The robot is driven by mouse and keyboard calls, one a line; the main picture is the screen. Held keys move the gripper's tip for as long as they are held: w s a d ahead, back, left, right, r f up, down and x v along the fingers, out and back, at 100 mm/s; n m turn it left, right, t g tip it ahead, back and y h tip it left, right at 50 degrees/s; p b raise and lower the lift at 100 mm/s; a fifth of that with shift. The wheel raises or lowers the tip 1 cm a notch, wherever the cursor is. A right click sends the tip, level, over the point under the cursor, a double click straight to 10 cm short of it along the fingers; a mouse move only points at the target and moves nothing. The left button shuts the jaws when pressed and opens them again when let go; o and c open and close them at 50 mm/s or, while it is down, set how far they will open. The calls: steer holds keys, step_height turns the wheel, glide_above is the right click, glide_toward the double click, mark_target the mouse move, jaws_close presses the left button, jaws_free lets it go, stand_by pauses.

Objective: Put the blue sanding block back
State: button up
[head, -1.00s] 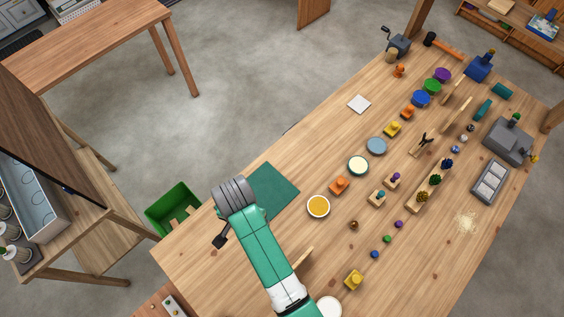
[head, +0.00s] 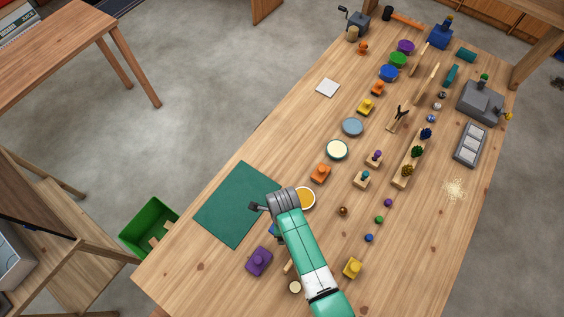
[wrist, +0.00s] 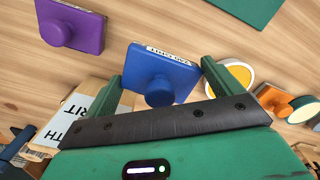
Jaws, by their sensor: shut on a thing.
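The blue sanding block (wrist: 160,78), with a round knob and a printed label on its edge, sits between the two green fingers of my gripper (wrist: 163,84) in the wrist view. My gripper is shut on it. In the head view only a small blue piece of the block (head: 272,229) shows beside my gripper; the rest is hidden by my arm. I cannot tell how far it is above the table. A purple block with a knob (head: 259,261) lies close by on the table and also shows in the wrist view (wrist: 70,27).
A dark green mat (head: 236,204) lies beside my gripper. A yellow-filled tin (head: 306,198) is partly behind my arm. Orange (head: 321,173) and yellow (head: 353,268) blocks stand nearby. A box piece lettered "GRIT" (wrist: 96,101) shows in the wrist view. A green bin (head: 150,228) stands on the floor.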

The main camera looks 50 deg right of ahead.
steer(key=shift+f+b, duration=0.5)
steer(key=shift+f, duration=2)
steer(key=shift+f, duration=0.1)
steer(key=o, duration=0.7)
steer(key=shift+c, duration=0.2)
step_height(320, 180, up, 12)
steer(key=shift+r+p, duration=0.15)
steer(key=shift+p, duration=1)
